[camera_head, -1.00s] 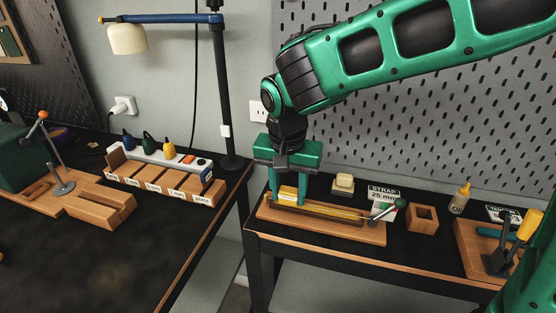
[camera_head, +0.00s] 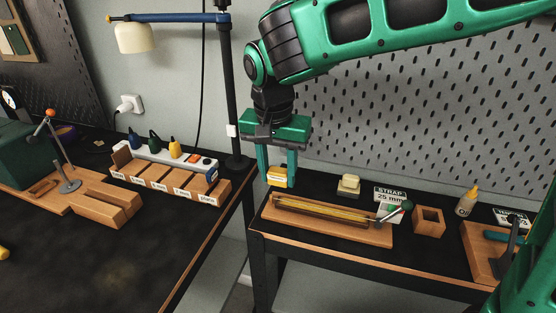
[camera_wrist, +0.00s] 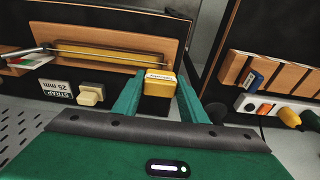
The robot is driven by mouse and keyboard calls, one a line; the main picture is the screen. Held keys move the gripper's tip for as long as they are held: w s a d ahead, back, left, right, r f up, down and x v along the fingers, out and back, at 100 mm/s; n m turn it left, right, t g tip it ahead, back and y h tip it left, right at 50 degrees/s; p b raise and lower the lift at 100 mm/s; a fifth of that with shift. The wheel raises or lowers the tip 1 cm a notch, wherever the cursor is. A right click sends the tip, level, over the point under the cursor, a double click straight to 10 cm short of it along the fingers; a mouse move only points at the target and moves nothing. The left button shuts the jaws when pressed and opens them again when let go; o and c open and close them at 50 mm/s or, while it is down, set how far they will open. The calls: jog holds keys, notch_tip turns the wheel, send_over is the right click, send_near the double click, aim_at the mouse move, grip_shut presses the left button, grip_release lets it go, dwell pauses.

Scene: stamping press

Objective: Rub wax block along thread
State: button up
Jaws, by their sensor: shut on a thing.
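The thread (camera_head: 322,212) is stretched lengthwise over a long wooden board (camera_head: 375,238) on the right-hand table. It also shows in the wrist view (camera_wrist: 105,56). My gripper (camera_head: 278,183) is shut on the yellow wax block (camera_head: 276,174), which has a white label. I hold the block raised, near the left end of the board and apart from the thread. In the wrist view the block (camera_wrist: 158,88) sits between my two green fingers, close to the thread's end; the exact gap is hard to tell.
A small cream block on a dark base (camera_head: 348,185), a strap card (camera_head: 391,195), an open wooden box (camera_head: 428,222) and an oil bottle (camera_head: 467,202) stand to the right. A perforated panel (camera_head: 400,120) rises behind.

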jog(key=shift+r, duration=1.6)
